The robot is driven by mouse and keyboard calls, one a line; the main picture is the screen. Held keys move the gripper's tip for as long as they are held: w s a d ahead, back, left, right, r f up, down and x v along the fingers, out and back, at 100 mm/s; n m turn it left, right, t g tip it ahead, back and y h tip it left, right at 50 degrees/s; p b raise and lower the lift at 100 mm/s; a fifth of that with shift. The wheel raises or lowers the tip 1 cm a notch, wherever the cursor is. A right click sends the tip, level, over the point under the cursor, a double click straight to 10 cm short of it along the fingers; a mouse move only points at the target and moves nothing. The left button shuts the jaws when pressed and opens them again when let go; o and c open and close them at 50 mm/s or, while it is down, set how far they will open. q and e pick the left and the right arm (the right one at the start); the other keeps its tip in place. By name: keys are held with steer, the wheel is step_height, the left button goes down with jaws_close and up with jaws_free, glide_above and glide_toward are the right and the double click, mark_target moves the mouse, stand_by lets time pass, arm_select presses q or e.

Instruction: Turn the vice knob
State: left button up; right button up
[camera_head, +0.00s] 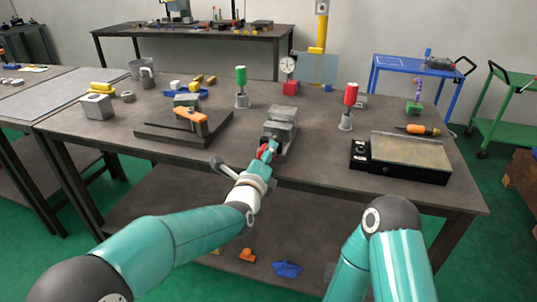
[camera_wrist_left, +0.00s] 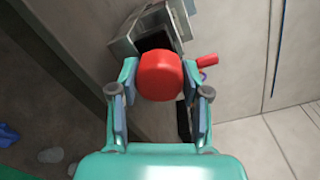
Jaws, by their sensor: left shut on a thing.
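The grey vice (camera_head: 281,125) stands near the front edge of the table, and its body also shows at the top of the left wrist view (camera_wrist_left: 150,30). In the head view the knob (camera_head: 263,153) is partly hidden by my left gripper (camera_head: 266,151). My left gripper is shut on the knob, one finger on each side. My right gripper is not in view; only my right arm shows at lower right.
An orange-handled fixture on a dark plate (camera_head: 160,130) stands left of the vice. A black-framed box (camera_head: 410,172) and a red-topped stand (camera_head: 349,100) are on the right. A green-topped stand (camera_head: 241,85) is behind. Bare tabletop lies between them.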

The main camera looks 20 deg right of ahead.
arm_select(q)
steer(key=shift+f, duration=0.5)
steer(key=o, duration=1)
steer(key=shift+c, duration=0.2)
steer(key=shift+o, duration=0.9)
steer(key=shift+r, duration=0.2)
steer(key=shift+s+a, duration=0.1)
steer(key=shift+a, duration=0.05)
steer(key=v, duration=1.1)
steer(key=shift+s+a, duration=0.15)
steer(key=shift+s, duration=0.2)
steer(key=shift+r, duration=0.15)
